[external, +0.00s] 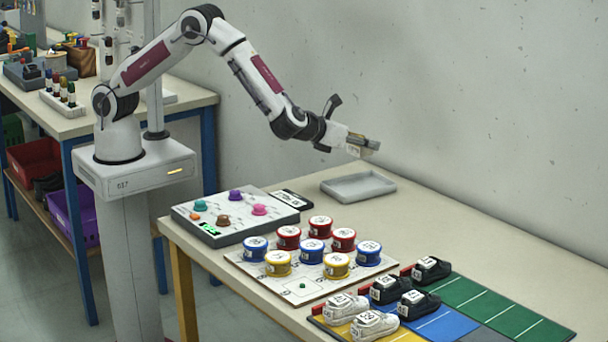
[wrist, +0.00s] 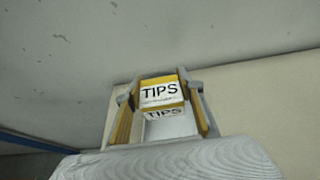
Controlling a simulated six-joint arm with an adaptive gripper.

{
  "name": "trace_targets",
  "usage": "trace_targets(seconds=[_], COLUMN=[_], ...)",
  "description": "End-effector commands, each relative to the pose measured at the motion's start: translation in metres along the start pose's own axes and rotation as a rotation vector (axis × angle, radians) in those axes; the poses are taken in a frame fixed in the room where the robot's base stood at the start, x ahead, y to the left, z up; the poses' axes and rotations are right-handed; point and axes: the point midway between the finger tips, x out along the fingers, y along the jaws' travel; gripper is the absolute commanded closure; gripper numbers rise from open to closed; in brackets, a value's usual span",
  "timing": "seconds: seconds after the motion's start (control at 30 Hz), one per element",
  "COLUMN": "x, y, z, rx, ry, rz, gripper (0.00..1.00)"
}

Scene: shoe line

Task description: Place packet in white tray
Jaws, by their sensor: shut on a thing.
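The packet (wrist: 160,92) is white and yellow with the word TIPS on it. In the wrist view it sits between the two fingers of my gripper (wrist: 163,100), which is shut on it. In the external view my gripper (external: 366,145) is held out level in the air, above the back of the table. The packet is small and mostly hidden there. The white tray (external: 385,189) is shallow, pale grey-white and looks empty. It lies on the table near the wall, below my gripper and apart from it.
A button box (external: 235,238) and a small dark-screened device (external: 293,199) stand left of the tray. A board (external: 302,287) with several coloured round tins is in front. Several shoes (external: 430,268) stand on coloured mats at the right. The wall (external: 480,120) rises behind; table right of the tray is clear.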

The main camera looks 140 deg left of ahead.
Motion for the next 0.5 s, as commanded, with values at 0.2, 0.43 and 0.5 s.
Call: trace_targets(seconds=[0.2,0.43,0.5], x=[0.003,0.014,0.017], y=[0.0,0.0,0.0], z=[-0.007,-0.033,-0.042], rx=[0.001,0.002,0.002], ry=[0.001,0.001,0.001], rz=[0.001,0.001,0.001], gripper=[0.86,0.86,0.86])
